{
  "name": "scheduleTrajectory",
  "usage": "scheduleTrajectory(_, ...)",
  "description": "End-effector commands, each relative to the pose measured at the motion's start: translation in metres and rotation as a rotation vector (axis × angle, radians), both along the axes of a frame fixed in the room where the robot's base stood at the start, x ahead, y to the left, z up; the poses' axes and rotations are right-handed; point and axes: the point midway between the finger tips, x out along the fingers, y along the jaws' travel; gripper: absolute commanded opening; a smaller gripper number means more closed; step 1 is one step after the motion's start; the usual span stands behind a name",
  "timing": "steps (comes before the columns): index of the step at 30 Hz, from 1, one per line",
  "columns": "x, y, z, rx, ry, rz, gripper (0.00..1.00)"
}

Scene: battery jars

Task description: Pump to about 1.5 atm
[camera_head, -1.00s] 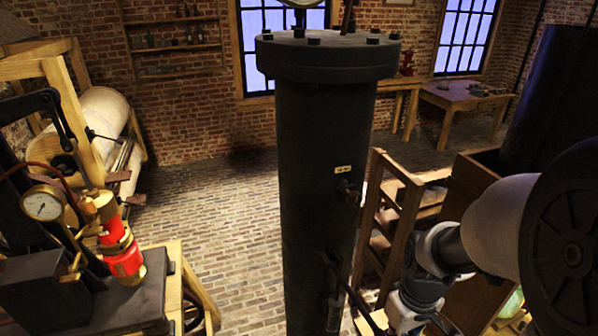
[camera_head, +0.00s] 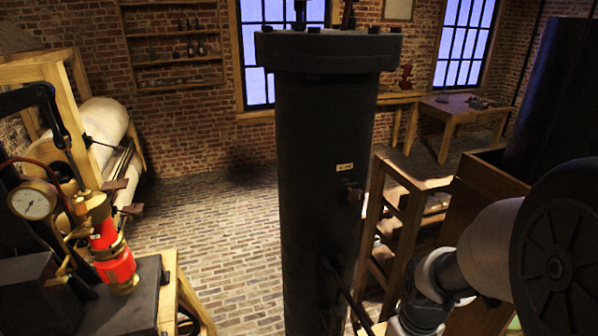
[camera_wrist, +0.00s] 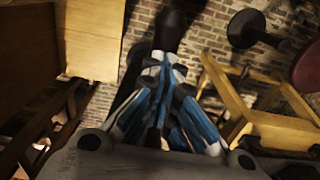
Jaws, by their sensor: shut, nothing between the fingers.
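A tall black cylinder (camera_head: 315,180) with a bolted flange stands upright in the middle of the head view. A small tag and a fitting (camera_head: 353,192) are on its right side. A dark rod (camera_head: 350,300) slants down near its base; its lower end is cut off. A round white-faced gauge (camera_head: 33,200) is at the left; its reading is too small to tell. My gripper (camera_wrist: 166,62) is shut and empty in the wrist view, with a dark bar (camera_wrist: 172,30) just beyond its tips. In the head view it is below the frame.
A red and brass fitting (camera_head: 110,255) stands beside the gauge on a black-topped stand. A wooden stepped frame (camera_head: 390,235) is close behind my arm, right of the cylinder. A yellow wooden frame (camera_wrist: 225,95) is near my gripper's right. Brick floor (camera_head: 215,230) is open left of the cylinder.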

Motion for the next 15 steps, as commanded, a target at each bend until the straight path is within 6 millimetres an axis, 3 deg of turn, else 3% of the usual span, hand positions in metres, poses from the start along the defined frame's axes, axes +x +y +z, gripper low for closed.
scheduleTrajectory(1,0.0,0.0,-0.015,0.0,-0.001,0.0,0.0)
scheduleTrajectory(12,0.0,0.0,-0.074,0.001,0.001,0.0,0.0)
scheduleTrajectory(15,0.0,0.0,-0.062,0.001,0.0,0.0,0.0)
